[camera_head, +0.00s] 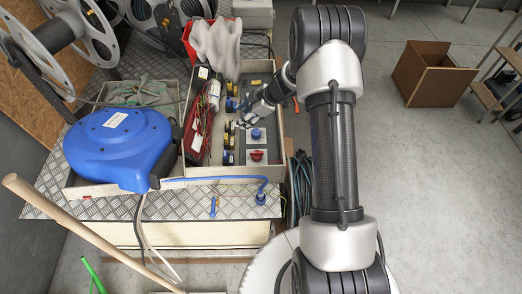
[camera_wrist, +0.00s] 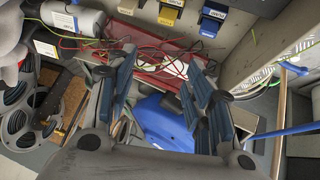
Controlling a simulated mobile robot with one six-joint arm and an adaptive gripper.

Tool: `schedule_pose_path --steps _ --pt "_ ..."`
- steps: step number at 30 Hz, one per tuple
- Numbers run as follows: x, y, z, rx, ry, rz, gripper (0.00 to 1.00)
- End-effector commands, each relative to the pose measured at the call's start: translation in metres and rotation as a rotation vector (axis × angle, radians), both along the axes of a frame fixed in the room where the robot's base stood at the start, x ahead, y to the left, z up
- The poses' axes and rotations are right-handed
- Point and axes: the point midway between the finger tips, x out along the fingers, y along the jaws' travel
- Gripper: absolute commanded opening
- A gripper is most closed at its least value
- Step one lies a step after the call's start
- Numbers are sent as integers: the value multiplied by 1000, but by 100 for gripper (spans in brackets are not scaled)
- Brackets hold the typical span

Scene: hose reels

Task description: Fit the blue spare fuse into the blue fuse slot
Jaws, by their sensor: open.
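My gripper (camera_head: 242,118) is over the right part of the wooden tray in the head view. In the wrist view its two fingers stand wide apart (camera_wrist: 162,95), with nothing held between them. A blue fuse-like block (camera_wrist: 212,18) with a white label sits at the top of the wrist view, beyond the fingertips, beside a yellow one (camera_wrist: 170,12). In the head view a blue piece (camera_head: 231,105) shows in the row left of the gripper. I cannot tell which blue piece is the spare fuse and which is the slot.
A red case with wires (camera_head: 195,125) lies beside the row. A grey cloth (camera_head: 216,45) hangs behind. A red knob (camera_head: 257,155) and a blue hose (camera_head: 225,180) are nearer the front.

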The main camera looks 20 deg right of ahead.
Motion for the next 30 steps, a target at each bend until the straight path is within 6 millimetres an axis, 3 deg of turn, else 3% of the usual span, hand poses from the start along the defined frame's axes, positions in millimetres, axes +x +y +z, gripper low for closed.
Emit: schedule_pose_path --steps 1,3,7,11,15,18,21,27,30 --pt "18 -4 39 -43 -72 -60 48" --pt "36 -13 88 -100 -158 -169 48" --pt "40 -30 176 -190 -273 -379 48" --pt "12 -43 249 -246 -326 -590 48" --pt "-47 -49 303 -265 -310 -801 48" --pt "-103 -44 322 -250 -252 -929 48" --pt "-165 -31 327 -212 -159 -1027 48" --pt "-284 21 307 -92 88 -1106 48" --pt "-326 47 294 -36 193 -1092 48"
